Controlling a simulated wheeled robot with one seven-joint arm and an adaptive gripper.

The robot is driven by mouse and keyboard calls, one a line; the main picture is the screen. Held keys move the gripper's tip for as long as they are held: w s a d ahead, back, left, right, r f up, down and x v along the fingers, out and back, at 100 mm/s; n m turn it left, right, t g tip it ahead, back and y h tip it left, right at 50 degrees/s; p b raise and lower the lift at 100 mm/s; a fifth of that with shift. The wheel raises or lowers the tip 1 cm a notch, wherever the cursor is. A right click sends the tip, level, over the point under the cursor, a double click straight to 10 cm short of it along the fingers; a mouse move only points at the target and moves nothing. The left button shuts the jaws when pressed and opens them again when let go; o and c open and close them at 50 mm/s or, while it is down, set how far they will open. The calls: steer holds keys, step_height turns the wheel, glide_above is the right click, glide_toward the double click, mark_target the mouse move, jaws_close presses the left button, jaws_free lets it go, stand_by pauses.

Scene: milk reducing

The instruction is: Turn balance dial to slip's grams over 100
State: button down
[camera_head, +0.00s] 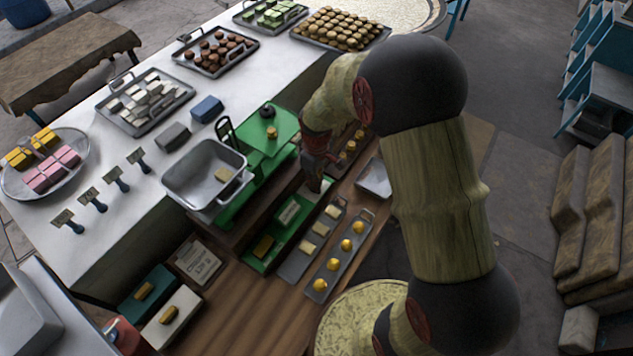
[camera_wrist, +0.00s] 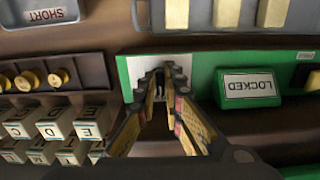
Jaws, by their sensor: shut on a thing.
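The green balance (camera_head: 262,160) stands at the counter edge, with a grey pan (camera_head: 190,178) on its left and a green plate (camera_head: 268,125) on its right bearing a dark weight and a small brass one. My gripper (camera_head: 314,184) is low at the balance's front right. In the wrist view my gripper (camera_wrist: 166,88) is shut on a small dark part in front of a white plate (camera_wrist: 130,66), apparently the balance dial; its fingertips hide most of it, and no scale reading shows. The printed slip (camera_head: 198,261) lies on the wooden shelf; its figure is too small to read surely.
A block marked LOCKED (camera_wrist: 250,86) sits right of my gripper in the wrist view. Lettered cubes (camera_wrist: 54,123) and brass weights (camera_wrist: 27,80) are to the left. A tray marked SHORT (camera_wrist: 45,14) is at top left. Trays of yellow pieces (camera_head: 340,255) line the shelf.

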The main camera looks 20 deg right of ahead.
steer(key=shift+m, duration=0.3)
steer(key=m, duration=0.5)
steer(key=shift+a, duration=0.15)
steer(key=m, duration=0.6)
steer(key=shift+a+p, duration=0.2)
steer(key=shift+p, duration=0.2)
steer(key=shift+m, duration=0.3)
steer(key=c, duration=2)
jaws_free()
steer(key=shift+o, duration=0.4)
steer(key=shift+r, duration=0.1)
step_height(320, 180, up, 12)
